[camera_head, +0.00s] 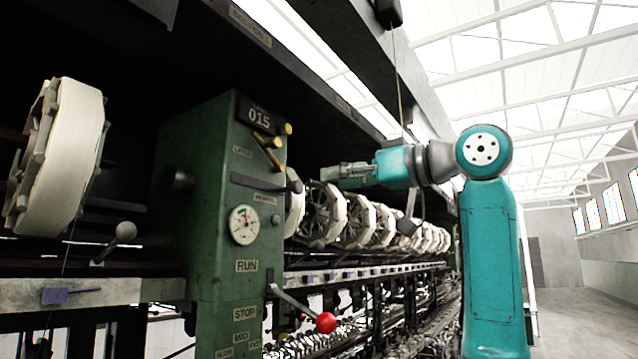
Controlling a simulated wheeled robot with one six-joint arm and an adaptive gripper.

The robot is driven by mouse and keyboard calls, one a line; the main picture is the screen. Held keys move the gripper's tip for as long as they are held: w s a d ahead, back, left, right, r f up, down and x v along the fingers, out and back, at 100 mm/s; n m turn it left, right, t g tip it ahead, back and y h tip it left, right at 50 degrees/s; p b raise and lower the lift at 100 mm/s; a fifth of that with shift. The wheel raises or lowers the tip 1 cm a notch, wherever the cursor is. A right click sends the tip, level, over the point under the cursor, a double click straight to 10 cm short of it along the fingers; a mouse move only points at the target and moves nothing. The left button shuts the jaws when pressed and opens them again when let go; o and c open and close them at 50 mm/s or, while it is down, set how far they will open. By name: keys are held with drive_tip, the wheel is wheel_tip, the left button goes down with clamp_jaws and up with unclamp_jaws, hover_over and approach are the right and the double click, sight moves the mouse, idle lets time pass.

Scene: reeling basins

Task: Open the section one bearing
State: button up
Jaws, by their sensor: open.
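A green machine post (205,220) stands at centre left under a dark "015" plate (260,117). A dark lever with a ball end (296,187) sticks out to the right from the post. A small plate (265,199) below it has lettering too small to read surely; I cannot tell whether this lever is the section one bearing's. My gripper (324,173) is open, points left and is to the right of the post, near the lever in the picture. I see no contact, and its fingertips are small and dark against the machine.
A large pale reel (62,158) hangs at left. Several reels (360,222) run behind my gripper. The aisle floor (580,318) at right is clear.

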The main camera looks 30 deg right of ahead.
drive_tip(key=shift+v, duration=1.1)
drive_tip(key=shift+s, duration=0.15)
